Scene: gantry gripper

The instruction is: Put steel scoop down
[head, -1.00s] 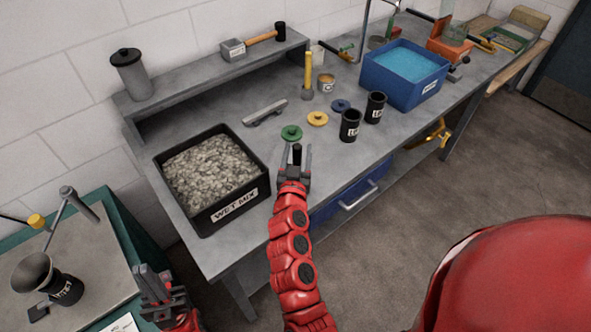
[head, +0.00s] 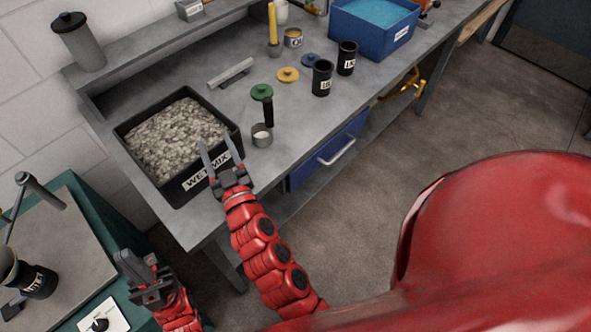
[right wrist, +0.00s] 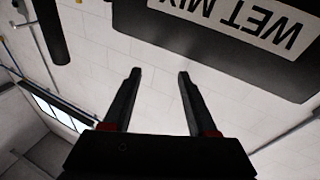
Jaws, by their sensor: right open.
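The steel scoop (head: 262,135) stands on the grey bench just right of the black WET MIX bin, its black handle (head: 268,112) pointing up. My right gripper (head: 219,150) is open and empty in front of the bin, left of the scoop and apart from it. In the right wrist view my open fingers (right wrist: 159,75) have nothing between them, and a black upright, seemingly the scoop handle (right wrist: 50,30), shows at the upper left. My left gripper (head: 143,270) is low at the left, beside the teal-edged table; its jaw opening is unclear.
The WET MIX bin (head: 188,187) holds grey gravel. A green disc (head: 261,91) lies behind the handle. Yellow (head: 288,74) and blue (head: 310,60) discs, black cups (head: 322,78) and a blue tub (head: 392,35) stand further right. Bench space right of the scoop is clear.

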